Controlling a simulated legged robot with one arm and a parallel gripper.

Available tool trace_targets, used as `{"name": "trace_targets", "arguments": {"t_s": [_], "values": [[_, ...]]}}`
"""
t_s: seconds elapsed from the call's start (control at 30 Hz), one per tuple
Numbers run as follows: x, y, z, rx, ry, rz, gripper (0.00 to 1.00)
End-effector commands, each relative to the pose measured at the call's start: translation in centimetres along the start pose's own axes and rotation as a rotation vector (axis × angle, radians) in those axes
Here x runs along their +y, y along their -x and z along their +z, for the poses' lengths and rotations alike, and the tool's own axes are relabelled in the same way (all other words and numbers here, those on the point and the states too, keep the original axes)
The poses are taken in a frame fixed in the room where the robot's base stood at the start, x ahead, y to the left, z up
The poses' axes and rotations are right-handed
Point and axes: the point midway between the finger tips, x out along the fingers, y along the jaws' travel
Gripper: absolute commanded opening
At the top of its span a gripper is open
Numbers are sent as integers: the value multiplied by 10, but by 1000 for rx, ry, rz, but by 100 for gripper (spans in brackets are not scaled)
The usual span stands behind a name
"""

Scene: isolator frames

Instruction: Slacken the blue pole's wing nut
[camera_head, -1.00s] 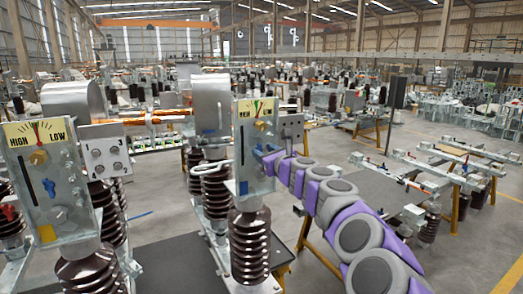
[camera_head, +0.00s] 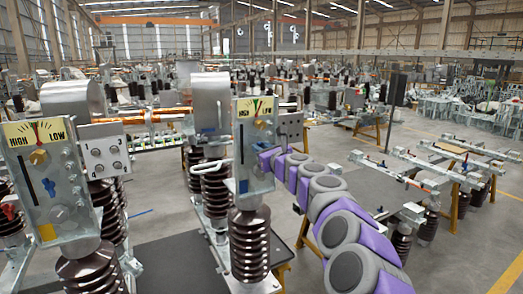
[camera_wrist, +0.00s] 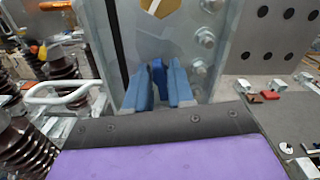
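The blue pole (camera_head: 254,135) is a metal plate with a HIGH/LOW dial, a blue patch low down and a brown ribbed insulator below. Its blue wing nut (camera_wrist: 158,75) shows in the wrist view, upright on the plate below the gold bolt. My gripper (camera_wrist: 160,92) has two blue fingers, one on each side of the wing nut. Narrow gaps appear between nut and fingers, so the gripper looks open around it; contact cannot be told. In the head view my wrist covers the nut at the plate's right side.
A similar pole (camera_head: 40,185) with a yellow patch and its own blue wing nut (camera_head: 49,187) stands at left. A white handle loop (camera_wrist: 65,97) is left of my gripper. A drilled grey plate (camera_head: 290,128) sits right of the blue pole.

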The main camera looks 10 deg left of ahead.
Motion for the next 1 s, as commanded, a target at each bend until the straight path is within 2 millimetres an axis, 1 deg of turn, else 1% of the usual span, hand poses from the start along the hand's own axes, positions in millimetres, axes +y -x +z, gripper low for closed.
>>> {"name": "trace_targets", "arguments": {"t_s": [0.03, 0.17, 0.2, 0.47, 0.63, 0.77, 1.0], "values": [[1, 0, 0, 0, 0, 3, 14], [1, 0, 0, 1, 0, 3, 2], [2, 0, 0, 1, 0, 3, 0], [2, 0, -1, 1, 11, 4, 0], [2, 0, -2, 1, 63, 4, 0], [3, 0, -3, 1, 140, 4, 0], [6, 0, -5, 1, 347, 5, 0]]}}
